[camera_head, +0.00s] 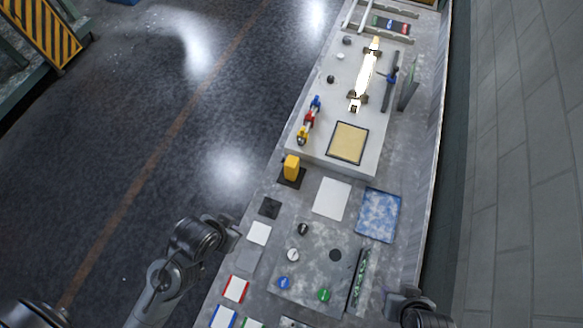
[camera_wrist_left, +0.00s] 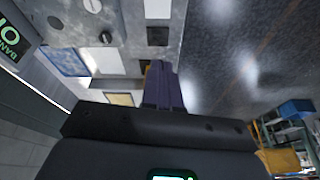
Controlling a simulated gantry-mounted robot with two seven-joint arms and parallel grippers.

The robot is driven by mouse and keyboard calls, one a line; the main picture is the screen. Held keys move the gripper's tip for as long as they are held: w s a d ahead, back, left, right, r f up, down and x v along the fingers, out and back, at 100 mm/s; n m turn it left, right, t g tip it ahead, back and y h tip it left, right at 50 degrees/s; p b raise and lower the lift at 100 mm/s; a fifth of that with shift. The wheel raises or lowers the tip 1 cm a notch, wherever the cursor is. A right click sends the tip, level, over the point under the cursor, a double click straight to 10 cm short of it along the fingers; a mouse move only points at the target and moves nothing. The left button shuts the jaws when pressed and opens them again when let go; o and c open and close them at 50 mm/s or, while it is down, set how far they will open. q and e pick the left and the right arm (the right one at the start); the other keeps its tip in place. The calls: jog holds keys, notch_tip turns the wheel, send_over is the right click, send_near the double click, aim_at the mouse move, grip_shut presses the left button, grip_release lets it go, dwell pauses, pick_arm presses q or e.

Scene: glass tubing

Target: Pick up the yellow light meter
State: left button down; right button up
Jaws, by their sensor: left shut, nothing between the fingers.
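The yellow light meter (camera_head: 291,168) is a small upright yellow block on a dark square pad near the left edge of the bench. My left gripper (camera_head: 231,236) is at the bench's left edge, nearer to me than the meter and clear of it. In the left wrist view its fingers (camera_wrist_left: 162,86) are together with nothing between them. A sliver of yellow (camera_wrist_left: 147,72) shows beside the fingers there, mostly hidden. My right arm's end (camera_head: 410,300) shows at the bottom edge of the head view; its fingers cannot be made out.
A white panel (camera_head: 332,199), a blue mottled tray (camera_head: 378,215) and a grey plate with knobs (camera_head: 314,262) lie near the meter. A raised platform (camera_head: 345,120) with a glowing tube (camera_head: 367,75) stands behind it. Open floor (camera_head: 130,150) lies to the left.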

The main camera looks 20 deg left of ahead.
pick_arm(q)
jog(key=shift+c, duration=2)
grip_release()
jog(key=shift+s, duration=0.1)
